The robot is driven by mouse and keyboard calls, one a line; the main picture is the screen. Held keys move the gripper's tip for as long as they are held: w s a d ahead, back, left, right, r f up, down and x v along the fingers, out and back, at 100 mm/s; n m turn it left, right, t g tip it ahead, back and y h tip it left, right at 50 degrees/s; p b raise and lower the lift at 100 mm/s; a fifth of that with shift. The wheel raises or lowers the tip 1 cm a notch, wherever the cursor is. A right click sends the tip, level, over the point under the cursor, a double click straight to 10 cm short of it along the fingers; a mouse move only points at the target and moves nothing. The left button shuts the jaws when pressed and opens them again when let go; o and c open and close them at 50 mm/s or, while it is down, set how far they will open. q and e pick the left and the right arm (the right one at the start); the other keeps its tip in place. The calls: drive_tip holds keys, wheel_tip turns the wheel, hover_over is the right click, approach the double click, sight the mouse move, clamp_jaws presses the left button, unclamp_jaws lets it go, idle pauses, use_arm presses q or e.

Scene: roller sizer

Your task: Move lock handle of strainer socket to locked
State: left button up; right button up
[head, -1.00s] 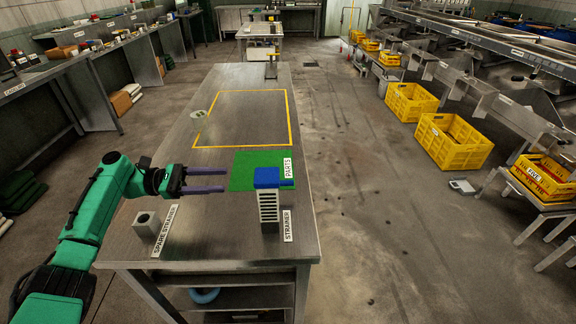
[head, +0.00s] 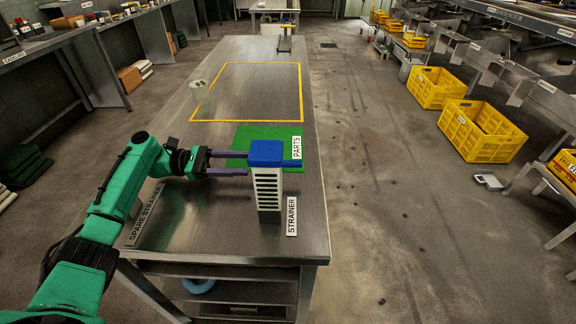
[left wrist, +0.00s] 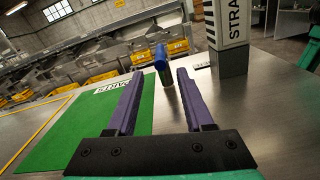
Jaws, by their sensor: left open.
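My right gripper is not in view.
The metal table (head: 225,215) bears a green mat (head: 238,140) marked PARTS and a yellow-outlined area (head: 262,64), which is clear. A STRAINER label (head: 292,216) stands right of the block. A clear round container (head: 199,90) is at the table's left. Yellow crates (head: 482,130) stand right.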

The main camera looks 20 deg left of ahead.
sight(288, 162)
use_arm(q)
drive_tip(key=p+x, duration=0.2)
drive_tip(key=x, duration=1)
drive_tip(key=shift+d+r, duration=0.15)
drive_tip(key=shift+d, duration=0.15)
clamp_jaws()
drive_tip(key=shift+w+a+r, duration=0.1)
drive_tip(key=shift+r, duration=0.1)
idle(0.4)
